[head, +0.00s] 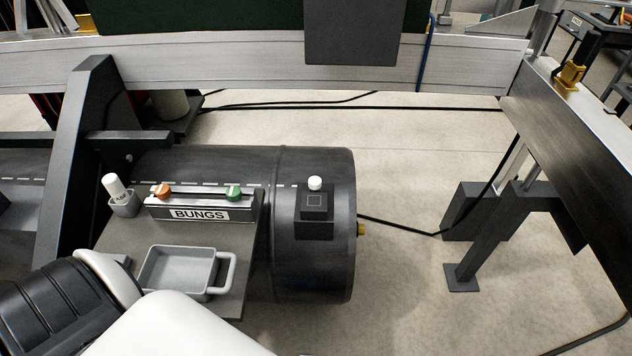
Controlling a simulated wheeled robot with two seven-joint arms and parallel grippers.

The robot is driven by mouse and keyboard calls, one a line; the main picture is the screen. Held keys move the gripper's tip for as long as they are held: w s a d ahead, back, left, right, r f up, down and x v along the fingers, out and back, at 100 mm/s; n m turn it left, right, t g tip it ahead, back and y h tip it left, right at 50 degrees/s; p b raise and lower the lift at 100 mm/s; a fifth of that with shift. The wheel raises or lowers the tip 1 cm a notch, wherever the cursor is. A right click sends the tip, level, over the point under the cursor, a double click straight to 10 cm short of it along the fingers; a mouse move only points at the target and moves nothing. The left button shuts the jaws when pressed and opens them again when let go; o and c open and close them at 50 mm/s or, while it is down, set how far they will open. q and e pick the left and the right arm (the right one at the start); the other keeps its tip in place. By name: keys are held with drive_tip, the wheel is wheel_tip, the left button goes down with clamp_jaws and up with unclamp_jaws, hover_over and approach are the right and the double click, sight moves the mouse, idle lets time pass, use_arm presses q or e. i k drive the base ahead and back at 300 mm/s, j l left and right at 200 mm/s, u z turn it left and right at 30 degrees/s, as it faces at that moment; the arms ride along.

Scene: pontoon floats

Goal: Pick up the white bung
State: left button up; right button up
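A small white bung (315,183) sits on top of a dark square block (314,218) on the black cylindrical float (310,265). An orange bung (163,191) and a green bung (233,193) sit in a metal rack (200,213) labelled BUNGS, to the left of the white one. Neither of my grippers is in view. White and black parts, apparently of my own arm, fill the bottom left corner.
A grey tray (152,268) with a handle lies on a grey shelf (238,290) in front of the rack. A white-topped bottle (114,186) stands in a grey holder (124,205). A dark upright (80,165) stands left; the floor right of the float is mostly clear.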

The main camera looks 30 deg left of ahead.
sight(314, 182)
drive_tip(key=i+l+u, duration=0.25)
drive_tip(key=i+l, duration=0.2)
drive_tip(key=i+l+u, duration=0.25)
drive_tip(key=i+l, duration=0.3)
